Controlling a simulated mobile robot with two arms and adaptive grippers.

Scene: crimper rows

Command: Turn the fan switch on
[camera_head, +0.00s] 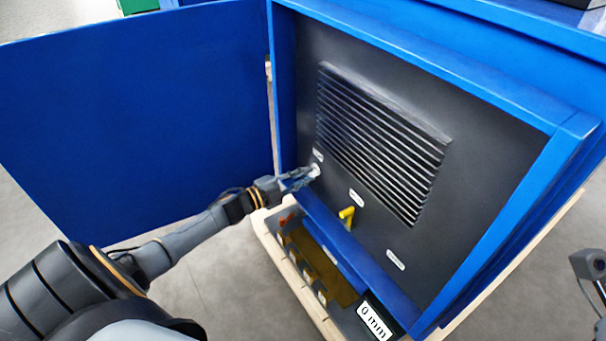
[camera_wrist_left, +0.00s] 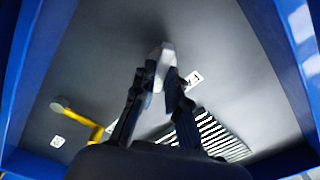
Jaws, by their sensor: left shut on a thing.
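A small pale switch (camera_head: 315,171) sits on the dark panel inside the blue cabinet, just below a small white label (camera_head: 318,155). I take it to be the fan switch; its markings are too small to read. My left gripper (camera_head: 303,177) reaches it from the left and is shut on it. In the left wrist view, the closed fingertips (camera_wrist_left: 160,80) meet the pale switch (camera_wrist_left: 163,54), and their tips hide part of it. I cannot tell its setting.
A slatted vent (camera_head: 380,140) lies up and right of the switch. A yellow handle (camera_head: 347,214) sticks out at lower right. The blue door (camera_head: 135,115) stands open at left. Blue frame walls surround the panel.

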